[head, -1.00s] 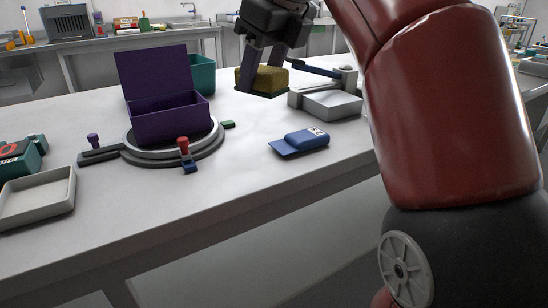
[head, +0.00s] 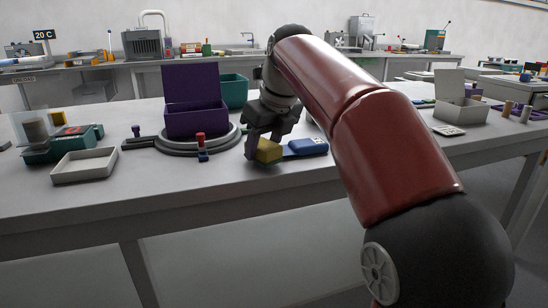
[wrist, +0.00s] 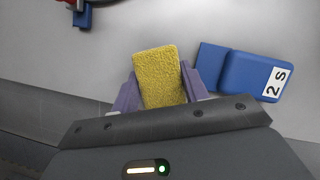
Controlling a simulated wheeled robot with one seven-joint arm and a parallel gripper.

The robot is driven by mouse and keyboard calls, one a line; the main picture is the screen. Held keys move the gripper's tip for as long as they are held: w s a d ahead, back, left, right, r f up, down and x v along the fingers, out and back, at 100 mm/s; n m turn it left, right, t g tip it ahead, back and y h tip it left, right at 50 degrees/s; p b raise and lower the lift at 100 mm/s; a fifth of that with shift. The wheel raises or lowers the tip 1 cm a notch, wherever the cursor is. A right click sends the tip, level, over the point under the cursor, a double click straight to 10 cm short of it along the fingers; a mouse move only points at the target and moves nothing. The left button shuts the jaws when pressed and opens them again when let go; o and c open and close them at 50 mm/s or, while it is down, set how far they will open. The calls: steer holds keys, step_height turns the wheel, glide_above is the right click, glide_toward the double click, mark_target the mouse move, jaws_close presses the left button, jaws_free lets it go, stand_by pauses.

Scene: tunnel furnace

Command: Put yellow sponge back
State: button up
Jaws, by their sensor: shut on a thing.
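The yellow sponge (head: 268,151) is between the fingers of my gripper (head: 264,147), which is shut on it. In the wrist view the sponge (wrist: 159,77) stands out past the purple-grey fingertips (wrist: 160,92). It is just left of a blue block marked "2 S" (wrist: 255,75) with a flat blue flap. The head view shows the same blue block (head: 307,146) to the right of my gripper. The sponge is low, close to the table top; I cannot tell whether it touches the table. Its underside is hidden.
A purple open-lidded box (head: 195,122) stands on a round grey turntable (head: 185,150) with a red knob, left of my gripper. A teal bin (head: 234,92) is behind it. A shallow pale tray (head: 84,166) lies further left. The table's front strip is clear.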

steer(key=shift+f, duration=0.55)
steer(key=shift+r, duration=0.15)
steer(key=o, duration=0.7)
